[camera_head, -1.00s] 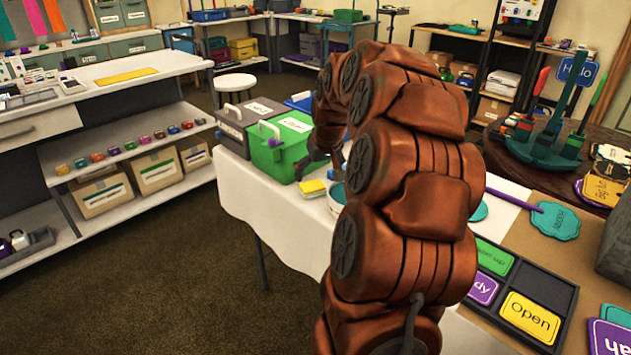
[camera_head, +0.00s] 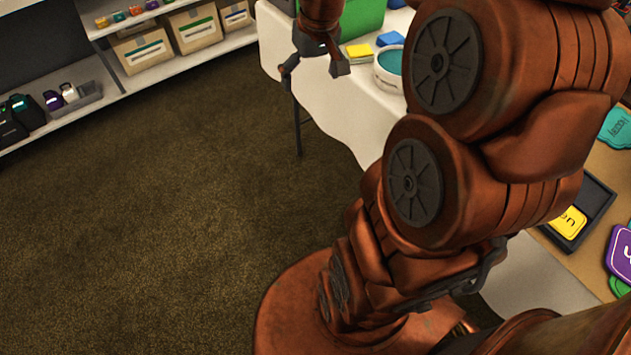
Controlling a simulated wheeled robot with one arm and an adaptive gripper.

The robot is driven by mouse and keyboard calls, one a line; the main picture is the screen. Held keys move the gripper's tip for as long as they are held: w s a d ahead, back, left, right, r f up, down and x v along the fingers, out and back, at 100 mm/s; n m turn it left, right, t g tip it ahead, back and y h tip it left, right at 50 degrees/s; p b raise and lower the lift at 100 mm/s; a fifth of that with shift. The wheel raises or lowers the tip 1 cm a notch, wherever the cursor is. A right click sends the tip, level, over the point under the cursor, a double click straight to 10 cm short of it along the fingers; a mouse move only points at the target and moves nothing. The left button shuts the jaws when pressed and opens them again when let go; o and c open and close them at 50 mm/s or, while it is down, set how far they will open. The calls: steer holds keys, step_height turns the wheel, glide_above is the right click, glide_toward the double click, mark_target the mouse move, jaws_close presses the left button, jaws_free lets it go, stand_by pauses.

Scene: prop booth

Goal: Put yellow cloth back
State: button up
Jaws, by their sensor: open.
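A small yellow folded piece (camera_head: 357,51) lies on the white-covered table (camera_head: 345,105), near its far end. It may be the cloth, but I cannot tell it from a sponge. It sits between the green box (camera_head: 365,16) and a white tub (camera_head: 388,76) with teal contents. My gripper (camera_head: 312,73) points down, just left of the yellow piece in the picture. Its dark fingers are spread apart with nothing between them. I cannot tell its exact height over the table edge.
A blue item (camera_head: 390,39) lies beside the yellow piece. Shelves with cardboard boxes (camera_head: 195,28) stand at upper left. Open carpet (camera_head: 180,200) fills the left and middle. A dark tray (camera_head: 590,205) with a yellow sign is at right.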

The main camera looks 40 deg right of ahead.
steer(key=s+a+f+n+g, duration=0.1)
steer(key=s+a+f+g, duration=0.1)
steer(key=s+a, duration=0.5)
steer(key=s+a+f+n+g, duration=0.1)
steer(key=s+a+f, duration=0.3)
steer(key=s+a, duration=0.4)
steer(key=s+g, duration=0.1)
steer(key=s, duration=0.5)
steer(key=shift+s+f+g, duration=0.15)
steer(key=shift+f+g, duration=0.05)
steer(key=shift+g, duration=0.1)
step_height(320, 180, up, 21)
steer(key=t+p, duration=0.1)
steer(key=p, duration=1.8)
steer(key=shift+s+p, duration=0.2)
steer(key=shift+p, duration=0.2)
